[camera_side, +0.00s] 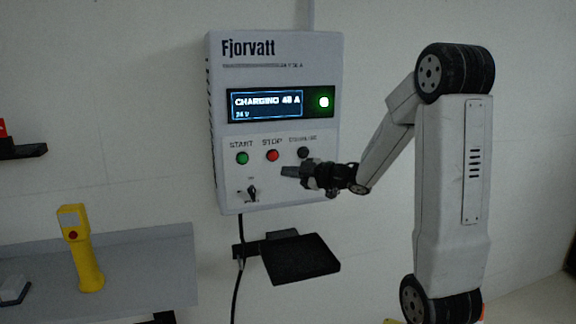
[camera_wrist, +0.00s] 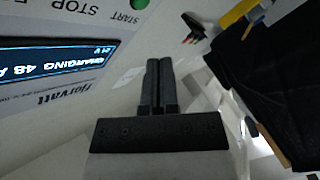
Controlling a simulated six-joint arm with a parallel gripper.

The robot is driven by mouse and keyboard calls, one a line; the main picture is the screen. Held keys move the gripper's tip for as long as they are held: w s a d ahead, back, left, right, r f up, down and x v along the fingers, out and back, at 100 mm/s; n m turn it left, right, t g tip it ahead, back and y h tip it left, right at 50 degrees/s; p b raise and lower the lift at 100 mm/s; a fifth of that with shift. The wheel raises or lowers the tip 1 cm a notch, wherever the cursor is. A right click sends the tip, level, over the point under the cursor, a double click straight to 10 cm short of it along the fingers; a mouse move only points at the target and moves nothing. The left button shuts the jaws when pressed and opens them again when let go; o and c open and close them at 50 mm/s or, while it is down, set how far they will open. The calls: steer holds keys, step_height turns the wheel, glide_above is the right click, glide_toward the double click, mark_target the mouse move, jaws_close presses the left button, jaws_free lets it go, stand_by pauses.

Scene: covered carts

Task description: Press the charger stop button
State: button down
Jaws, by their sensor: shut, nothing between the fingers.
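The charger (camera_side: 276,80) is a pale box on the wall, marked Fjorvatt. Its display (camera_side: 266,104) reads "CHARGING 48 A" and "24 V", with a lit green lamp (camera_side: 324,102) at its right. The red stop button (camera_side: 272,155) sits between the green start button (camera_side: 242,158) and a dark button (camera_side: 303,152). My gripper (camera_side: 284,171) is shut and empty, just below and right of the stop button in the side view; I cannot tell its gap to the panel. In the wrist view the shut fingers (camera_wrist: 158,62) show beside the start button (camera_wrist: 139,4); the red button is out of frame.
A dark selector knob (camera_side: 252,193) is low on the panel. A black bracket shelf (camera_side: 300,258) juts out below the charger, beside a hanging cable. A grey shelf (camera_side: 140,262) at left holds a yellow handheld device (camera_side: 82,250). The wall around the charger is mostly clear.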

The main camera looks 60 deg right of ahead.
steer(key=shift+w+d, duration=0.1)
steer(key=w+d, duration=0.6)
stand_by(0.7)
steer(key=shift+w+d, duration=0.65)
stand_by(3.2)
steer(key=shift+s, duration=0.1)
stand_by(0.3)
steer(key=shift+s+a, duration=0.55)
steer(key=shift+a, duration=0.05)
steer(key=shift+s+a, duration=0.1)
steer(key=shift+s+a, duration=1.7)
